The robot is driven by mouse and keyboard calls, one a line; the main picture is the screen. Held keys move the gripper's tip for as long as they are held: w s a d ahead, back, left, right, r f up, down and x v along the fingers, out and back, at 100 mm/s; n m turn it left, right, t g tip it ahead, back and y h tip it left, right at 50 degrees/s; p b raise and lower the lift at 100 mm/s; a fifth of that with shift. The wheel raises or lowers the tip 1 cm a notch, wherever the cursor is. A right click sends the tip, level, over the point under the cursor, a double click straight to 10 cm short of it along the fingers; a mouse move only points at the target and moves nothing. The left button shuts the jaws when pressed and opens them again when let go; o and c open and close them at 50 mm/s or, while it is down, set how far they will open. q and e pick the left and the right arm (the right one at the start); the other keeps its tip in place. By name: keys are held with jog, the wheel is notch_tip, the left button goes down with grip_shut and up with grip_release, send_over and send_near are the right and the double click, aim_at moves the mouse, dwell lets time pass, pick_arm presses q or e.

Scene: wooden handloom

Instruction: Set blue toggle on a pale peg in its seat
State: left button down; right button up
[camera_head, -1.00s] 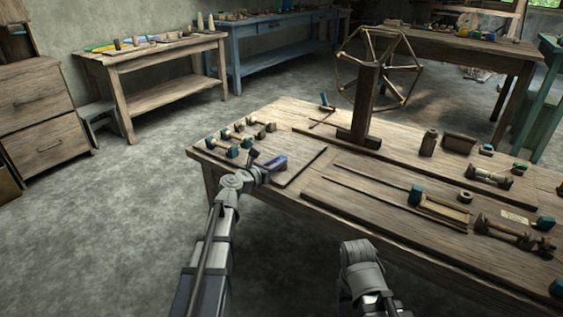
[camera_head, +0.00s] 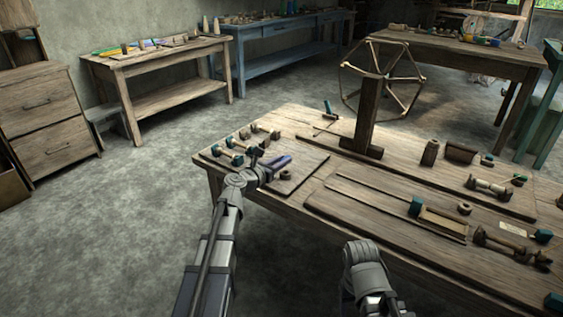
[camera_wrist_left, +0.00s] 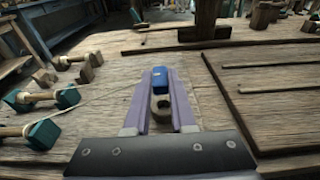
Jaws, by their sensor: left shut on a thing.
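My left gripper (camera_head: 283,161), with purple fingers, is above the board at the near left of the bench. In the left wrist view its fingers (camera_wrist_left: 162,80) are shut on the blue toggle (camera_wrist_left: 154,76), whose blue end shows at the fingertips. The toggle's pale peg is mostly hidden. A small dark ring-like piece (camera_head: 286,175) lies on the board beside the gripper; a rounded brown piece (camera_wrist_left: 160,106) shows between the fingers in the wrist view. I cannot tell whether the toggle touches a seat. My right gripper is not in view; only part of that arm shows.
Teal-ended pieces on pale pegs (camera_head: 229,156) lie left of the gripper. A wooden post (camera_head: 366,116) with a spoked wheel stands behind. Rails and a teal block (camera_head: 416,206) lie on the right board. The left board's near part is bare.

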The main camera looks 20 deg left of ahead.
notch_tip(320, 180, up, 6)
jog(key=p, duration=0.4)
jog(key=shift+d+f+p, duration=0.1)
jog(key=shift+p, duration=0.2)
